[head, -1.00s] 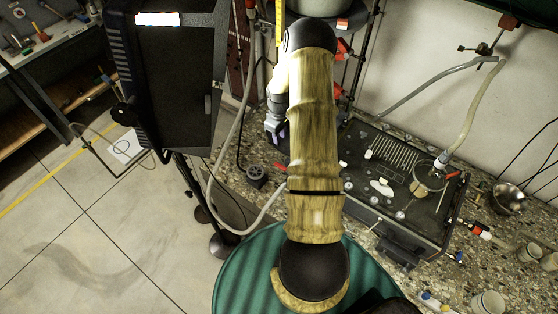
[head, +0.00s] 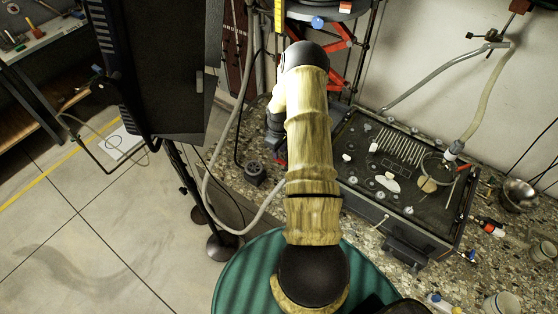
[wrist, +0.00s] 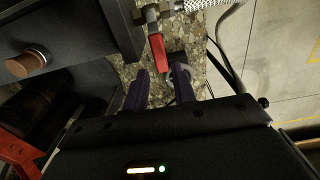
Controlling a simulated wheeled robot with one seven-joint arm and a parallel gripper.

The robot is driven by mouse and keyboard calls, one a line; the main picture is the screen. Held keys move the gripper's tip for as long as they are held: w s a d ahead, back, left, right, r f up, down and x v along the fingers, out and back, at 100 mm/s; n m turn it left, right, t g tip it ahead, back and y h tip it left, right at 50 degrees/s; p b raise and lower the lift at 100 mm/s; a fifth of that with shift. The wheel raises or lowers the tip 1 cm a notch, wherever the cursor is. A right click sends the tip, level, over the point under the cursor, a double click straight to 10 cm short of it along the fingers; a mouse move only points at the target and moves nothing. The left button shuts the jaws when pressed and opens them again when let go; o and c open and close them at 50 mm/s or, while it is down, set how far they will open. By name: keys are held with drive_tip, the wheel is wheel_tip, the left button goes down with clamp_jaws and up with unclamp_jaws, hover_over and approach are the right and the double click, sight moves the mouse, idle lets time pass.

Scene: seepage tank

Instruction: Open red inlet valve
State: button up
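The red inlet valve handle (wrist: 158,52) shows in the wrist view as a flat red lever on a metal fitting (wrist: 151,14), with a braided hose running off to the right. My gripper (wrist: 160,70) is open, its two dark purple fingers apart. The lever's near end lies between the fingertips in the picture; I cannot tell whether either finger touches it. In the head view a small red piece (head: 281,161) shows beside my arm, probably the same handle. My arm mostly hides the gripper there.
A dark box with a copper-coloured knob (wrist: 27,63) stands left of the lever in the wrist view. The head view shows an open black case (head: 410,170) on the speckled counter, a grey hose (head: 214,205), a green round stool (head: 245,285) and a black cabinet (head: 160,70).

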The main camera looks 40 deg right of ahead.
sight(279, 160)
wheel_tip(279, 160, down, 4)
drive_tip(key=shift+b, duration=0.75)
drive_tip(key=shift+r, duration=0.1)
clamp_jaws()
